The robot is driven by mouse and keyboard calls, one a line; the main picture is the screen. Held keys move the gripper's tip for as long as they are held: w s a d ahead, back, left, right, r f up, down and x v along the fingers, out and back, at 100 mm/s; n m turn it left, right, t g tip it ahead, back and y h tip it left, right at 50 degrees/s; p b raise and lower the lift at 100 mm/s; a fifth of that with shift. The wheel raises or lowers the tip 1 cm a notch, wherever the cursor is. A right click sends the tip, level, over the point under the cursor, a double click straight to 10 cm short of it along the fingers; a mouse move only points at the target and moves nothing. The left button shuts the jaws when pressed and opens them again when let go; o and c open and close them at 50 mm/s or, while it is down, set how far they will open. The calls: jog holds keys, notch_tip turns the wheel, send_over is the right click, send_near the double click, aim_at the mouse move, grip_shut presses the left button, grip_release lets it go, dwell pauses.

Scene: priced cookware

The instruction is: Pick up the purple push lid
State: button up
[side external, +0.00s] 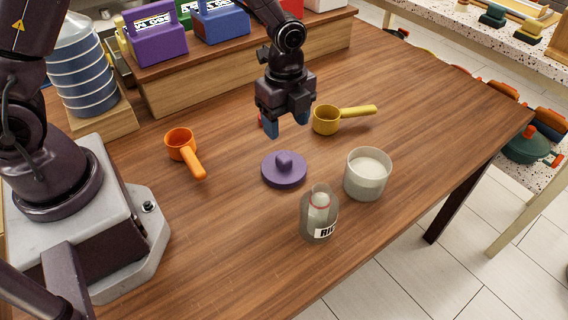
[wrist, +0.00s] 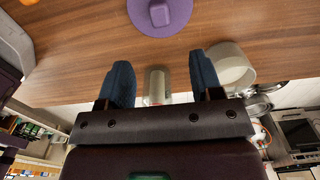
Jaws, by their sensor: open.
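The purple push lid (side external: 284,171) lies flat on the wooden table, a round disc with a raised knob on top. It also shows at the top edge of the wrist view (wrist: 160,14), partly cut off. My gripper (side external: 287,129) is open and empty, raised above the table behind the lid in the side view. In the wrist view its two blue fingertips (wrist: 160,82) are spread apart, with the lid beyond them and not between them.
A glass bottle labelled rice (side external: 319,218) and a whitish glass jar (side external: 367,174) stand near the lid. An orange scoop (side external: 184,150) and a yellow scoop (side external: 328,120) lie on the table (side external: 440,110). A purple box (side external: 156,38) and other boxes stand on a shelf behind.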

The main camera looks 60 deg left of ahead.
aim_at(286, 158)
notch_tip(286, 158, down, 11)
jog(key=shift+w+a+f, duration=0.1)
dwell(0.4)
jog(key=shift+c, duration=0.2)
jog(key=c, duration=1)
